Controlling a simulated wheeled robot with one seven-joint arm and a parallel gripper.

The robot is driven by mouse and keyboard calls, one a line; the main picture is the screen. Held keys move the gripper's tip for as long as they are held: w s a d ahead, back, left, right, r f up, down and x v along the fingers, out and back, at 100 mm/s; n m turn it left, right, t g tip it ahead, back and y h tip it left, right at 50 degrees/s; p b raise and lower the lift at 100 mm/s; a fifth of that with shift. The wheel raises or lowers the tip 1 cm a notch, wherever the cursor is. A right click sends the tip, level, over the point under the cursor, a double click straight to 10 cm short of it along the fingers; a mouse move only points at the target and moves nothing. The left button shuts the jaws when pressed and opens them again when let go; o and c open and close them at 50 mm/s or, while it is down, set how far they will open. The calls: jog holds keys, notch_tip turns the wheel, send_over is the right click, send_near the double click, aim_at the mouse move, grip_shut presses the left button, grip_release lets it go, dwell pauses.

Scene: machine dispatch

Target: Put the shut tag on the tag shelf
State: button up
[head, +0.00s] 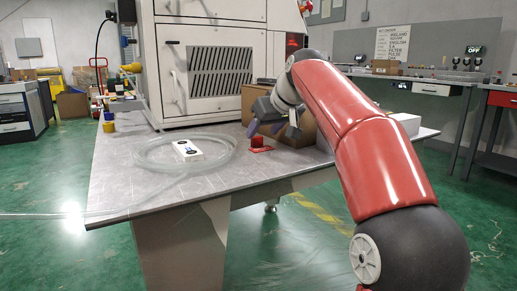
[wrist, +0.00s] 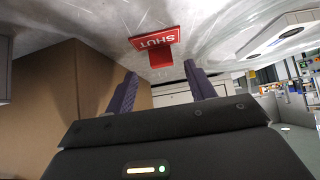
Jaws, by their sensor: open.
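The shut tag (head: 257,142) is a small red piece on the grey table top, near the foot of a brown box. In the wrist view the red tag (wrist: 153,38) shows the word SHUT in white, upside down, with a red block part beside the lettering. My gripper (head: 264,127) is just above and beside the tag in the head view. In the wrist view its two purple fingers (wrist: 160,85) are spread, with the tag beyond their tips and nothing between them. I cannot make out which thing is the tag shelf.
The brown cardboard box (head: 297,128) stands close to the right of my gripper. A clear hose coil (head: 150,163) lies on the table (head: 125,190), around a white box (head: 187,150). A large white machine (head: 210,75) stands behind.

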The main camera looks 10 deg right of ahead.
aim_at(258, 138)
jog(key=x, duration=0.3)
jog(key=shift+w+a+f, duration=0.15)
jog(key=shift+f, duration=0.25)
jog(key=c, duration=1.1)
jog(key=shift+r, duration=0.1)
jog(key=shift+c, duration=0.2)
